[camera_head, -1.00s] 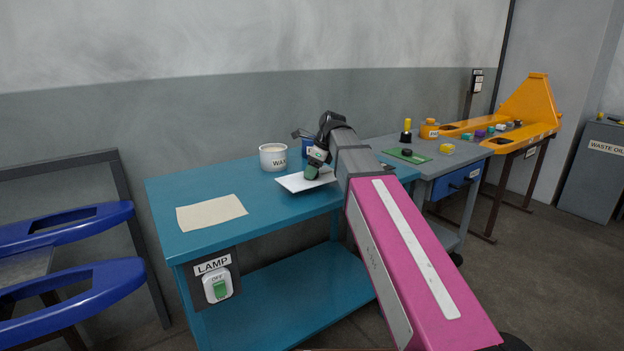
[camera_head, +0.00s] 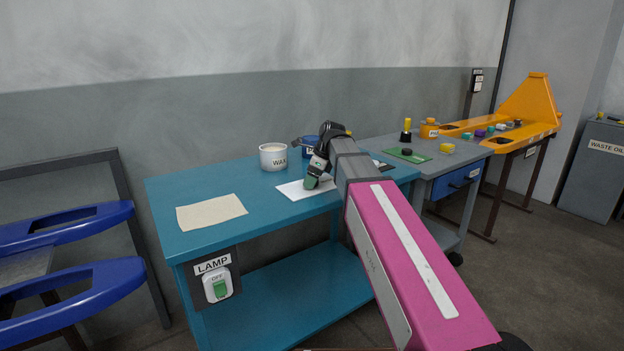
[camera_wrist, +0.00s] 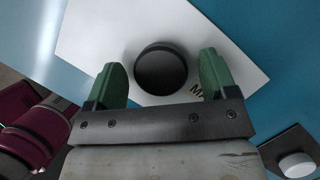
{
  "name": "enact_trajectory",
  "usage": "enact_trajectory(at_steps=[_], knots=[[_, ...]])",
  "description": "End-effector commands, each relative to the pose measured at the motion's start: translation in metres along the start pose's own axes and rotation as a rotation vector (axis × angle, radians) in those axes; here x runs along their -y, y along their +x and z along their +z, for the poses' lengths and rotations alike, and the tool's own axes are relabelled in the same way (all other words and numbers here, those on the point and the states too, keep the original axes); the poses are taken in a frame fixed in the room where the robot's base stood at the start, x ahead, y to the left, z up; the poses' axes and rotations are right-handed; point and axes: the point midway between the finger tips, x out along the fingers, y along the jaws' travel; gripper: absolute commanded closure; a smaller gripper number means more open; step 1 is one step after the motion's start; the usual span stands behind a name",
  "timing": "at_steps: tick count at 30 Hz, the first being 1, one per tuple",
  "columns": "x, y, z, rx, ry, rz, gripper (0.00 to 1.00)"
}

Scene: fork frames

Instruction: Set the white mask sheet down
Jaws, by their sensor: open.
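The white mask sheet (camera_head: 292,188) lies flat on the blue table (camera_head: 185,243), near its right part. In the wrist view, the sheet (camera_wrist: 105,30) has a dark round knob (camera_wrist: 161,70) on it and partly hidden black lettering. My gripper (camera_head: 312,183), with green fingers, is just over the sheet. In the wrist view, its fingers (camera_wrist: 161,65) are open on both sides of the knob with gaps between.
A white wax pot (camera_head: 273,158) and a blue container (camera_head: 309,146) stand behind the sheet. A beige sheet (camera_head: 211,212) lies to the left. The table between the sheets is clear. In the wrist view, a dark plate with a white disc (camera_wrist: 297,165) is at lower right.

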Motion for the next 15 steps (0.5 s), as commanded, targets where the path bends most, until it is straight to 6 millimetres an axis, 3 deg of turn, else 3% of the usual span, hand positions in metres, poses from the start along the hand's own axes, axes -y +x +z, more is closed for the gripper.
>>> enact_trajectory(at_steps=[5, 15], knots=[[0.000, -0.014, 0.001, 0.000, 0.000, -0.001, 0.22], [0.001, -0.072, 0.001, 0.001, 0.000, -0.003, 0.22]])
